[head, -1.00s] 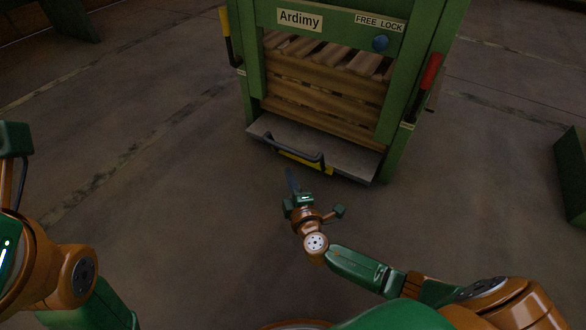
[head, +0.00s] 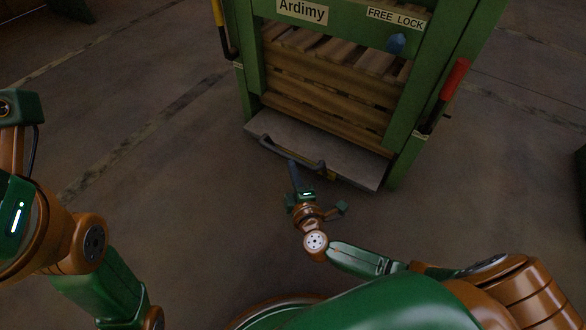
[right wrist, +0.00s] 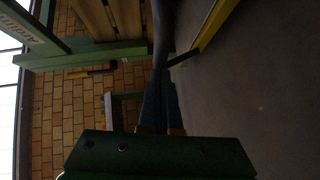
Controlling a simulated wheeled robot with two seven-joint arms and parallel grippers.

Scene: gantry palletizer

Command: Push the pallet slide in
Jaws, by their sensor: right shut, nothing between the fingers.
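The pallet slide (head: 325,150) is a grey plate sticking out at the bottom front of the green palletizer frame, with a dark bar handle (head: 287,153) along its front edge. My right gripper (head: 294,171) is shut and empty, its fingers pointing at the handle. In the head view the fingertips overlap or lie very near the handle; I cannot tell whether they touch. In the right wrist view the shut fingers (right wrist: 160,100) reach up beside a dark bar and a yellow-edged plate. My left arm shows at the left edge of the head view, but its fingers are out of sight.
The green frame (head: 421,100) holds stacked wooden pallets (head: 325,80). A blue knob (head: 396,43) sits below the FREE LOCK label. A red-handled lever (head: 453,82) is on the right post and a yellow-handled one (head: 219,14) on the left. The floor around is clear.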

